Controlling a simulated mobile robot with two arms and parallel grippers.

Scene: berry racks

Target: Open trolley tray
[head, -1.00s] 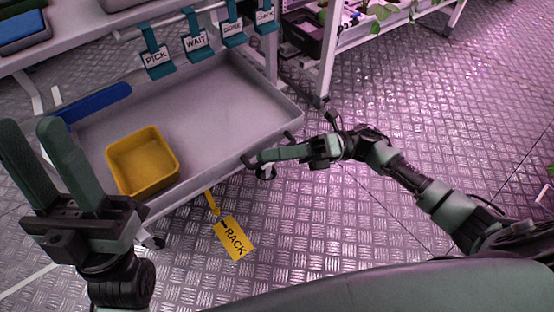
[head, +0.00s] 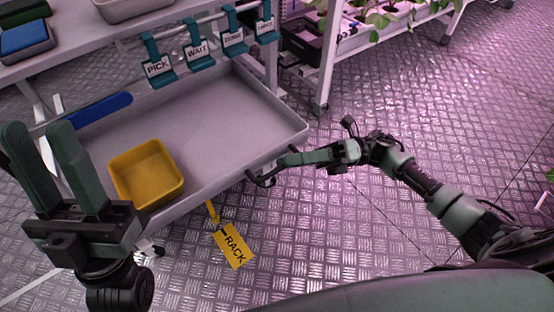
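The trolley tray (head: 222,115) is a wide, shallow grey tray sticking out from under the trolley's label rail. Its front edge carries a dark handle (head: 261,181). My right gripper (head: 282,161) is at the tray's front edge beside the handle, seen side-on with its fingers overlapping. Whether it touches or grips the handle cannot be told. My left gripper (head: 42,152) is open and empty, fingers pointing up, in front of the tray's left end. A yellow bin (head: 146,174) and a blue strip (head: 100,109) are at the tray's left part.
PICK (head: 158,67) and WAIT (head: 196,49) labels hang with others on teal clips above the tray. A yellow RACK tag (head: 235,247) hangs below its front. A plant rack (head: 325,65) stands to the right. The metal floor (head: 430,110) is clear there.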

